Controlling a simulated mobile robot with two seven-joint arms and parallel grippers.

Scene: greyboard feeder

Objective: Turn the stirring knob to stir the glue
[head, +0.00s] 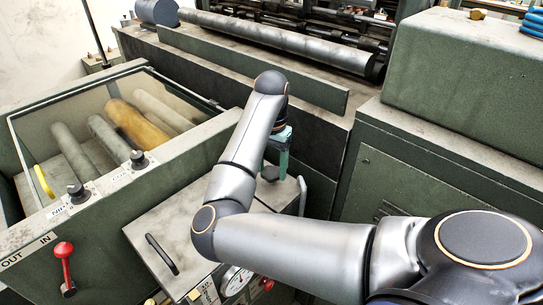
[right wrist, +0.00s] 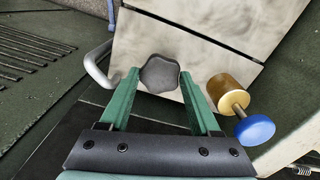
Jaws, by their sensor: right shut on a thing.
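The stirring knob (right wrist: 160,75) is a dark, lobed knob standing out from the pale, worn panel (right wrist: 205,30) in the right wrist view. My right gripper (right wrist: 159,80) has its two green fingers on either side of the knob and is shut on it. In the head view the green part of my right gripper (head: 282,150) shows behind my bent arm, beside the glue box lid (head: 165,222). My left gripper is in neither view.
A brass cylinder (right wrist: 229,92) with a blue knob (right wrist: 255,130) stands right of the gripper. A bent metal handle (right wrist: 97,65) lies close on the left. In the head view, a red-knobbed lever (head: 65,252) and a glazed roller box (head: 120,120) are at left.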

